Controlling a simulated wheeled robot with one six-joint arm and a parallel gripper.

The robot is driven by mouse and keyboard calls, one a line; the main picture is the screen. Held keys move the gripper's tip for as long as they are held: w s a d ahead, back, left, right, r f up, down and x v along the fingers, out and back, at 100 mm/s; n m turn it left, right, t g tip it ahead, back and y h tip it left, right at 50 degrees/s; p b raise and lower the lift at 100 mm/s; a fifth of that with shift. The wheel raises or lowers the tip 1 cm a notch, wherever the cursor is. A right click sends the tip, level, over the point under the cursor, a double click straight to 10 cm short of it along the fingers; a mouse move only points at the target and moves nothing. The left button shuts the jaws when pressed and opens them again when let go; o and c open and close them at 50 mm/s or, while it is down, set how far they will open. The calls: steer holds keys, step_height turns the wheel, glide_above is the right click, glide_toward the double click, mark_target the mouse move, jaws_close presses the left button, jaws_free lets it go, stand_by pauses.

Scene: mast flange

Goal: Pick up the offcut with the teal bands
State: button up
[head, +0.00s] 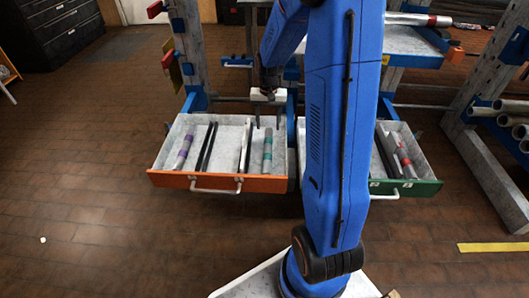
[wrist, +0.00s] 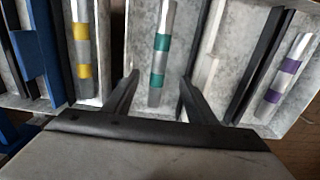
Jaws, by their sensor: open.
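The offcut with the teal bands (head: 267,150) is a grey tube lying lengthwise near the right side of the orange-fronted drawer (head: 220,183). In the wrist view the teal-banded offcut (wrist: 161,45) shows between my fingers, with its near end closest to my palm. My gripper (head: 268,122) hangs over the back of that drawer, pointing down. In the wrist view my gripper (wrist: 158,88) is open, one finger on each side of the offcut, with nothing held. I cannot tell how far above the offcut the fingertips are.
The purple-banded offcut (head: 183,150) and dark and pale bars (head: 207,147) share the drawer. A yellow-banded offcut (wrist: 82,50) lies beyond the drawer wall. A red-banded offcut (head: 404,157) lies in the green-fronted drawer (head: 405,188). Racks stand behind; my arm hides part of the drawers.

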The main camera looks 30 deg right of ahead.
glide_above(268, 147)
steer(key=f, duration=0.8)
steer(key=shift+s+a+f, duration=0.25)
steer(key=shift+s+f, duration=0.05)
steer(key=shift+s, duration=0.1)
steer(key=shift+w+d+f, duration=0.1)
steer(key=shift+w+f, duration=0.05)
steer(key=shift+f, duration=1.4)
steer(key=shift+w+d+f, duration=0.1)
steer(key=shift+f, duration=1.4)
steer(key=shift+c, duration=0.4)
steer(key=c, duration=1.2)
steer(key=shift+r, duration=0.15)
